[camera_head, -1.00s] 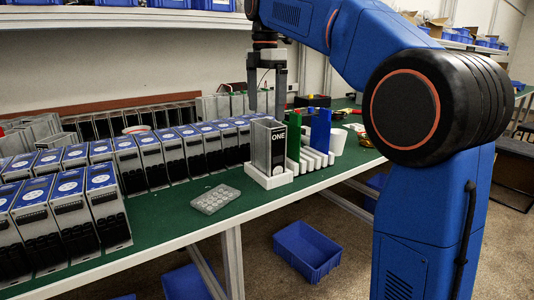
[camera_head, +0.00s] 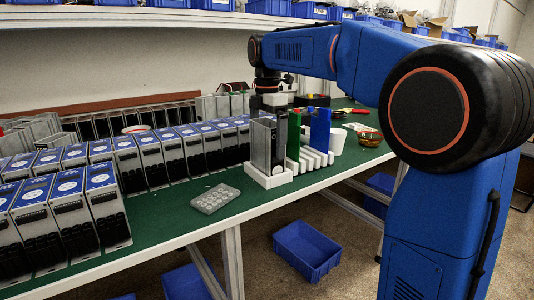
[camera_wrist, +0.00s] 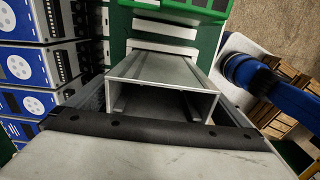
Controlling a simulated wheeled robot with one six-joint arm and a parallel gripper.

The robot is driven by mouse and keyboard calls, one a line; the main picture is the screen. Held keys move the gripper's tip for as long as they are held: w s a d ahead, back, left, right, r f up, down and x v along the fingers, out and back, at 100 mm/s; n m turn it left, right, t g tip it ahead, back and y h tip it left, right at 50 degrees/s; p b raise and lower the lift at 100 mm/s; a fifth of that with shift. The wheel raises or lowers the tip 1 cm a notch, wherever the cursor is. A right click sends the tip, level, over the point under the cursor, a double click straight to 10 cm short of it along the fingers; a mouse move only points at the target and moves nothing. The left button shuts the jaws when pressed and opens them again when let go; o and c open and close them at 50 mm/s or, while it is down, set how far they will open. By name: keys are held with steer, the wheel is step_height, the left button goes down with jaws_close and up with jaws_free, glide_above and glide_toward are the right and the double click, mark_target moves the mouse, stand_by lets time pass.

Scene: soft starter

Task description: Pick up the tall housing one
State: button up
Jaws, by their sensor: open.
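The tall housing one (camera_head: 261,145) is an upright grey metal box with an open top, standing in a white base (camera_head: 268,178) on the green bench. My gripper (camera_head: 272,115) is low over it, pointing down, with its fingers around the housing's upper part. The black label side is now partly covered by a finger. In the wrist view the housing (camera_wrist: 165,72) shows from above as a hollow rectangular frame, between the fingers of my gripper (camera_wrist: 165,100). The jaws are open; whether a finger touches the housing I cannot tell.
A green board (camera_head: 294,135) and a blue board (camera_head: 320,130) stand in white slots just right of the housing. Rows of blue-topped units (camera_head: 68,185) fill the left. A grey keypad-like pad (camera_head: 215,198) lies in front on bare green bench.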

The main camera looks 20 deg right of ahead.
steer(key=shift+f, duration=0.1)
steer(key=c, duration=1.1)
